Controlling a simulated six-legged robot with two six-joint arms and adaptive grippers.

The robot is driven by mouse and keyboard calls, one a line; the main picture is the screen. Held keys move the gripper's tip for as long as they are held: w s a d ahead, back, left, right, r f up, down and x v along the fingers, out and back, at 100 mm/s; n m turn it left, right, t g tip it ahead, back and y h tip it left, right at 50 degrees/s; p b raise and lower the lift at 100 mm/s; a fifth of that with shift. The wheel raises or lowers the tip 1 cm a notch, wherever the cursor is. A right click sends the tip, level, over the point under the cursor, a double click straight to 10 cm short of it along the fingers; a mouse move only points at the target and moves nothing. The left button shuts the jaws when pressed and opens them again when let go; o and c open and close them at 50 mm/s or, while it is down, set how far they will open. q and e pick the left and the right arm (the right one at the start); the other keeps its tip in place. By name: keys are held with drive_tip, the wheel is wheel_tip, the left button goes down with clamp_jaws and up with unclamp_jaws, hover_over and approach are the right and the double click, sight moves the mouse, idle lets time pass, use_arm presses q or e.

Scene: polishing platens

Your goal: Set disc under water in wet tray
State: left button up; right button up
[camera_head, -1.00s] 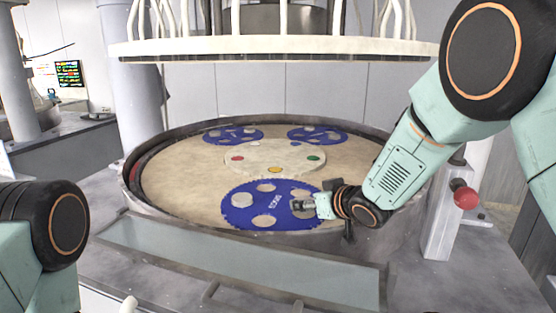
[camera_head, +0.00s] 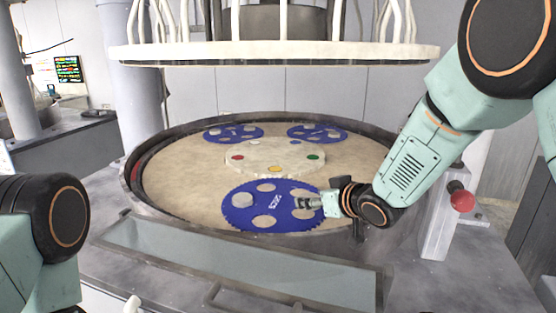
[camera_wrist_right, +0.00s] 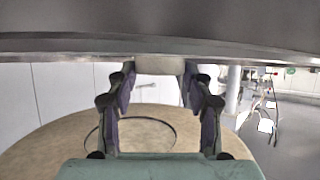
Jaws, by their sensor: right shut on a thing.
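My right gripper (camera_head: 308,202) is over the right side of the front blue toothed carrier (camera_head: 262,222). In the right wrist view its fingers (camera_wrist_right: 160,72) are shut on a pale, flat-edged piece (camera_wrist_right: 160,64), apparently a disc. In the head view this piece is too small and covered to make out. A grey disc (camera_head: 243,200) lies in the carrier's left hole; its other visible holes look sand-coloured. The wet tray (camera_head: 172,246) is a long, shallow, metal-rimmed trough in front of the platen, with a glassy grey-green surface. My left gripper is out of view; only its arm shows.
The round platen (camera_head: 175,165) has a raised dark rim and a pale centre hub (camera_head: 262,157) with coloured dots. Two more blue carriers (camera_head: 233,141) lie at the back. A white upper plate (camera_head: 280,50) hangs above. A red knob (camera_head: 462,201) stands at the right.

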drive_tip(key=p+v, duration=0.5)
drive_tip(key=v, duration=0.8)
drive_tip(key=shift+s, duration=0.2)
idle(0.7)
drive_tip(key=shift+w+r, duration=0.1)
drive_tip(key=shift+r, duration=0.1)
